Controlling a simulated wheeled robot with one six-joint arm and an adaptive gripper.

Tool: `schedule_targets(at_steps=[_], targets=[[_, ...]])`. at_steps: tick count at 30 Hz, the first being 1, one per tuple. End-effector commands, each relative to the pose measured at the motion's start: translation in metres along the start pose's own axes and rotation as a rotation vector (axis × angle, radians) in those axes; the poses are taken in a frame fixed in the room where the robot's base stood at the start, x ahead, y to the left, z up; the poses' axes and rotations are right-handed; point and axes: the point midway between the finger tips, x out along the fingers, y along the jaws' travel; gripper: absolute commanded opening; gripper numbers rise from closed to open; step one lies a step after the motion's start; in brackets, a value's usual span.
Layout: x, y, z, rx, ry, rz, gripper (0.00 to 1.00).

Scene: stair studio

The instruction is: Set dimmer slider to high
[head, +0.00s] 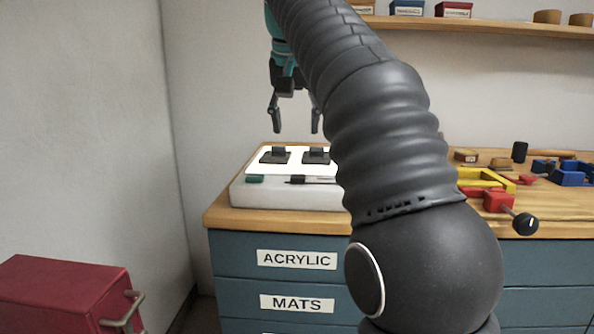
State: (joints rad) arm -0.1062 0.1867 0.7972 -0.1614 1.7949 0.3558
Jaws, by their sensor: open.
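A white control panel (240,192) sits at the left end of the wooden counter. On its top are two dark rocker-like switches, the left switch (275,156) and the right switch (316,156). On its front edge are a green button (255,179) and a small black knob (298,180) with a thin dark slot running to its right, which looks like the dimmer slider. The slot's right end is hidden behind my arm. My gripper (295,128) points down above the back of the panel, fingers apart and empty, not touching anything.
Right of my arm on the counter (548,207) are a yellow frame (487,179), a red block with a black knob (498,201) and blue parts (568,174). A shelf (480,25) with boxes is above. A red cabinet (62,297) stands at lower left.

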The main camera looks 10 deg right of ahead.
Motion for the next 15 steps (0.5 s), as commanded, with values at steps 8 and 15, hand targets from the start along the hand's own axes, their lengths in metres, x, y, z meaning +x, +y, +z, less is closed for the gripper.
schedule_targets(at_steps=[8, 15], targets=[[0.044, 0.001, 0.002, 0.000, -0.002, 0.001, 0.58], [0.089, 0.000, 0.002, 0.000, -0.002, 0.000, 0.58]])
